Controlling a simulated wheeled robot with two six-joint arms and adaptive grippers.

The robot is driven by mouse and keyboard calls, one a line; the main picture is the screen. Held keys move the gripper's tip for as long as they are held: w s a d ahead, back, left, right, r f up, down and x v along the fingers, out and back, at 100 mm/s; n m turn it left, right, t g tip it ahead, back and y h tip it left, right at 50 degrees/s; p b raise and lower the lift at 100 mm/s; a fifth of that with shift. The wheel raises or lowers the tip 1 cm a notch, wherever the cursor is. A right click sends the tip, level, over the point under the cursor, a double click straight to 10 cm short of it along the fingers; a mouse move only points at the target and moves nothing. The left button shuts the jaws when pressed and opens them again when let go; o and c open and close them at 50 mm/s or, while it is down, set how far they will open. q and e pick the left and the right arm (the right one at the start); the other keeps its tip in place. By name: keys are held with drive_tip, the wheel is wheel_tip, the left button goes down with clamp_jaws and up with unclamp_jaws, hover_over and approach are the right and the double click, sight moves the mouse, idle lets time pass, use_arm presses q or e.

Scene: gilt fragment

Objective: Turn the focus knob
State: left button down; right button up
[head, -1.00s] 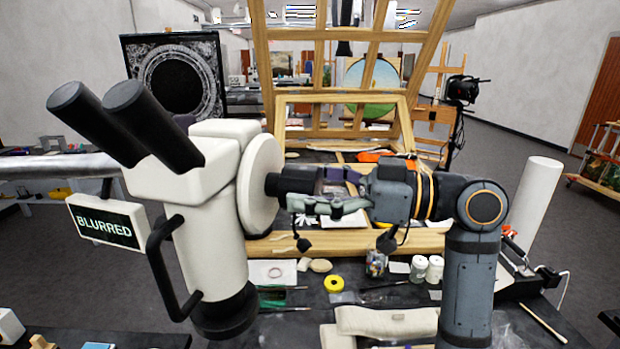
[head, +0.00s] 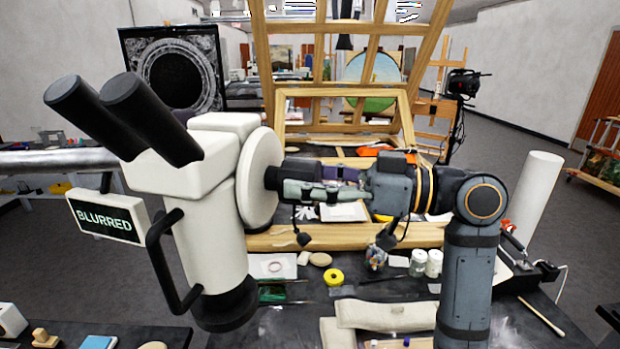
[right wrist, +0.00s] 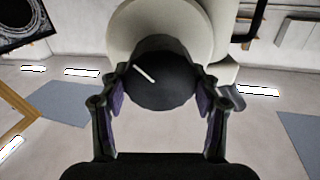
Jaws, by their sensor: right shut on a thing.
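The white microscope (head: 215,215) with two black eyepieces stands at the left in the head view. A sign (head: 105,217) on it reads "BLURRED". The black focus knob (head: 271,177) sticks out from the round white disc on its right side. In the right wrist view the knob (right wrist: 160,88) shows a white line pointing to the upper left. My right gripper (head: 286,180) reaches in from the right and is shut on the knob, one finger on either side. Part of the knob is hidden by the fingers in the head view. My left gripper is not in view.
Below my right arm, the dark bench holds a yellow tape roll (head: 333,277), white jars (head: 426,262) and a cream cushion (head: 385,314). A wooden frame (head: 345,238) stands behind. A white cylinder (head: 534,195) stands at the right.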

drive_tip(key=shift+w+m+p, duration=0.1)
drive_tip(key=shift+m+p, duration=0.4)
drive_tip(key=shift+m, duration=1.9)
drive_tip(key=o, duration=1.2)
drive_tip(key=shift+c, duration=0.2)
drive_tip(key=shift+d, duration=0.15)
drive_tip(key=v, duration=1.2)
drive_tip(key=shift+f, duration=0.1)
